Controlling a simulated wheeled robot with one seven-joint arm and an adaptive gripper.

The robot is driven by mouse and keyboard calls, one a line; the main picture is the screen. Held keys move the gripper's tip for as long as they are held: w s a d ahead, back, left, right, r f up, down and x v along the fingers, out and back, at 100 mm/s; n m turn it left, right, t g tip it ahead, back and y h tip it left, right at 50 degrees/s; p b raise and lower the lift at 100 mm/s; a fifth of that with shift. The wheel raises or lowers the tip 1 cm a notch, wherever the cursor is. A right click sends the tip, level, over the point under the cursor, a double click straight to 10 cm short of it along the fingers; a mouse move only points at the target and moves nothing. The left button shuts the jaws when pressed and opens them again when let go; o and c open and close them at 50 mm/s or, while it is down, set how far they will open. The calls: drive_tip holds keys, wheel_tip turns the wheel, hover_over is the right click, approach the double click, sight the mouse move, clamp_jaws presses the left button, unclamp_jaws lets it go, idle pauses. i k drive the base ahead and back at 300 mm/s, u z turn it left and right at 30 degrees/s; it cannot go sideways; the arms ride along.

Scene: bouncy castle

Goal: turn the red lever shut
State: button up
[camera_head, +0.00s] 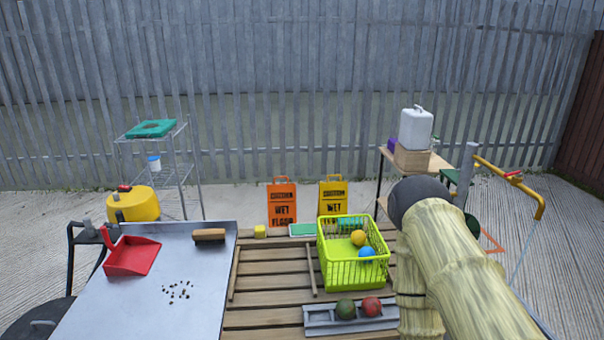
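The red lever (514,173) is small and sits on top of a yellow pipe (490,164) at the right. It looks roughly in line with the pipe, but is too small to judge exactly. The pipe comes off a grey post (464,178) and bends down at its right end. A thin pale blue streak (521,255) runs down from near that end. My arm fills the lower right, in front of and left of the pipe. My gripper is not in view.
A slatted table holds a green basket (338,281) with balls and a grey tray (318,328). A metal table (110,300) with a red dustpan (133,257) stands left. A side table (440,161) with a white canister (416,128) stands left of the post.

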sight(513, 173)
drive_tip(key=z, duration=0.5)
drive_tip(key=k, duration=0.6)
drive_tip(key=z, duration=1.2)
drive_tip(key=i, duration=1.7)
drive_tip(key=u, duration=0.8)
drive_tip(key=k, duration=0.5)
drive_tip(key=u, duration=0.7)
drive_tip(key=i, duration=0.6)
